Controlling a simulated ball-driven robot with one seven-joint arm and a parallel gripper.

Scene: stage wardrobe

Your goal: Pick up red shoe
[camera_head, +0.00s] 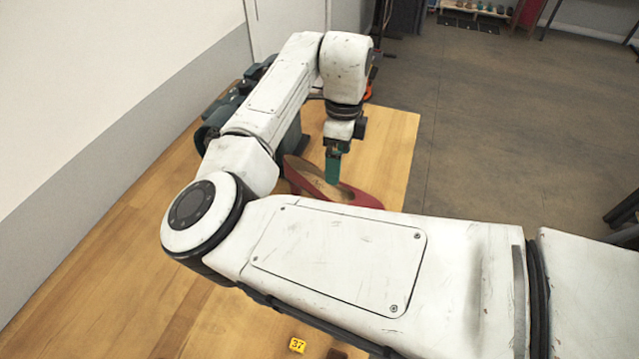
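The red shoe (361,197) lies on the wooden table, with its tan inside facing up. It is in the middle of the view, and my arm's near link hides its lower edge. My gripper (333,180) points down over the shoe's opening, with its teal finger at or inside the shoe. Only one finger shows clearly, so I cannot tell whether the gripper is open or shut, or whether it touches the shoe.
The wooden table (393,135) runs along a pale wall (100,90). Dark equipment (228,100) stands behind my arm. A yellow tag marked 37 (297,345) lies at the front. Open grey floor (500,120) is to the right.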

